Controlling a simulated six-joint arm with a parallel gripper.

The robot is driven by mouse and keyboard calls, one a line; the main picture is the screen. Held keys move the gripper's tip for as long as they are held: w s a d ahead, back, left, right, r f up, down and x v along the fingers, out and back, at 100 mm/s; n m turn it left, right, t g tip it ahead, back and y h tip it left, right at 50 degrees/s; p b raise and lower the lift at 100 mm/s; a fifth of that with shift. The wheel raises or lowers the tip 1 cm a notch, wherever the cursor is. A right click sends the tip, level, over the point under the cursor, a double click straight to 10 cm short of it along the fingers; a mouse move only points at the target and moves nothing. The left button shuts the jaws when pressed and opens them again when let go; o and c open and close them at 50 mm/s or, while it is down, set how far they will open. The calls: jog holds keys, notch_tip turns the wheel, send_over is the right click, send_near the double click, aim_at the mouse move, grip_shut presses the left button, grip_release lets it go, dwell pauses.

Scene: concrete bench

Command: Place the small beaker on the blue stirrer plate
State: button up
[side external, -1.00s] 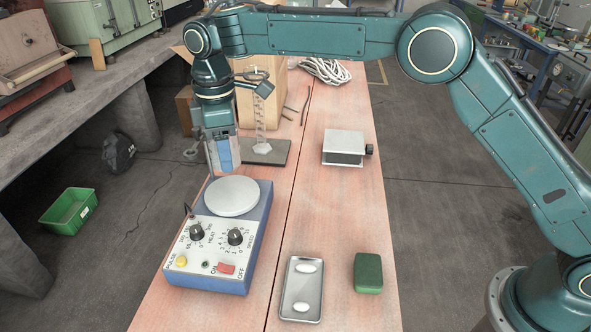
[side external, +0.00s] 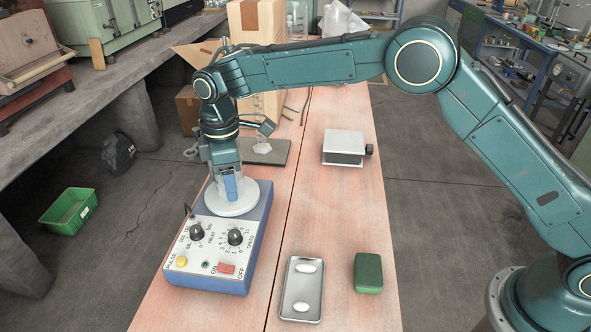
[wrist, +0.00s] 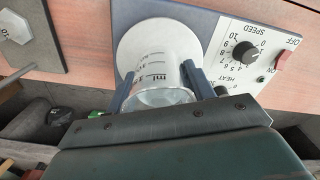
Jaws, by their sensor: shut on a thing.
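The blue stirrer (side external: 255,250) stands on the bench with a round white top plate (side external: 250,203) at its far end and a knob panel in front. My gripper (side external: 230,197) points down at the top plate. In the wrist view my gripper (wrist: 158,82) has its blue fingers on either side of the small clear beaker (wrist: 155,68), which has graduation marks, and is shut on it. The beaker appears over the white plate (wrist: 128,45). Whether its base touches the plate cannot be told. In the side view the beaker is mostly hidden by the gripper.
A metal tray (side external: 289,309) with two white pieces and a green block (side external: 368,273) lie in front right. A silver lab jack (side external: 343,147) stands farther back. The bench's middle right is clear.

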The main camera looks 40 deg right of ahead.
jog(key=shift+f, duration=0.15)
jog(key=o, duration=1)
jog(key=shift+o, duration=0.2)
notch_tip(320, 180, up, 12)
dwell(0.6)
jog(key=shift+r, duration=0.2)
